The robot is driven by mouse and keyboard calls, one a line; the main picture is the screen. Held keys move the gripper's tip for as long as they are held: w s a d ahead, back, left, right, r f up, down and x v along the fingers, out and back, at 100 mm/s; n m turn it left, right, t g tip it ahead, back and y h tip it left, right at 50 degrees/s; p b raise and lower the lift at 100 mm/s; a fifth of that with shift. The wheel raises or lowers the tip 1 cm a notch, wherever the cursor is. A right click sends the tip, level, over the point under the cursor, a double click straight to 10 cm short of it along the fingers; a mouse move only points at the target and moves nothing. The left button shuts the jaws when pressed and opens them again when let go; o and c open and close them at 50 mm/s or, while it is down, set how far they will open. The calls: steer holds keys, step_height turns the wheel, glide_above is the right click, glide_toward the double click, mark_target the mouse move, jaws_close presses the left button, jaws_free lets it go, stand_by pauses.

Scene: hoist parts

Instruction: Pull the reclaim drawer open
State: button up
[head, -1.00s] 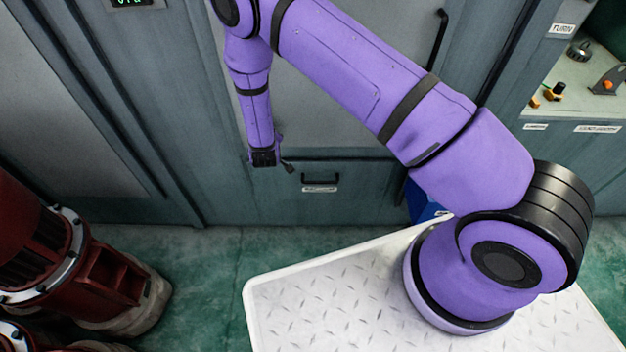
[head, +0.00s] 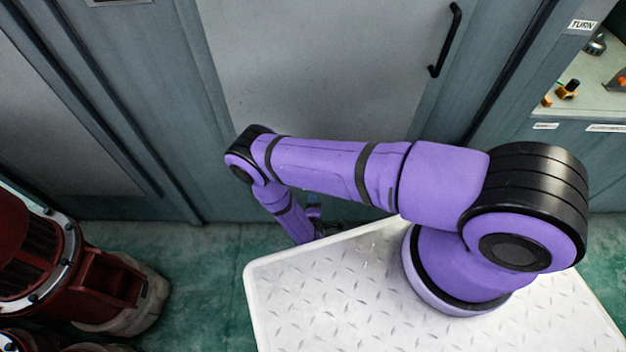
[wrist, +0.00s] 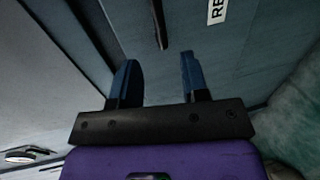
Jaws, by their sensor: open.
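The reclaim drawer's dark bar handle (wrist: 158,22) shows at the top of the wrist view, on a grey-blue front. A white label (wrist: 217,10) reading "RE" is beside it, cut off by the frame edge. My gripper (wrist: 157,62) has two blue fingers spread apart with nothing between them. The handle lies just beyond the fingertips, roughly in line with the gap, and appears apart from them. In the head view my arm hides the drawer and its handle, and my gripper (head: 322,224) is low by the cabinet, partly hidden.
A tall cabinet door (head: 310,75) with a black vertical handle (head: 446,40) stands above. A red machine (head: 70,265) stands on the green floor at left. A shelf with small parts (head: 570,90) is at right. My white deck fills the foreground.

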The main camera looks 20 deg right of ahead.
steer(key=x, duration=1)
steer(key=shift+w, duration=0.25)
steer(key=shift+d, duration=0.1)
jaws_close()
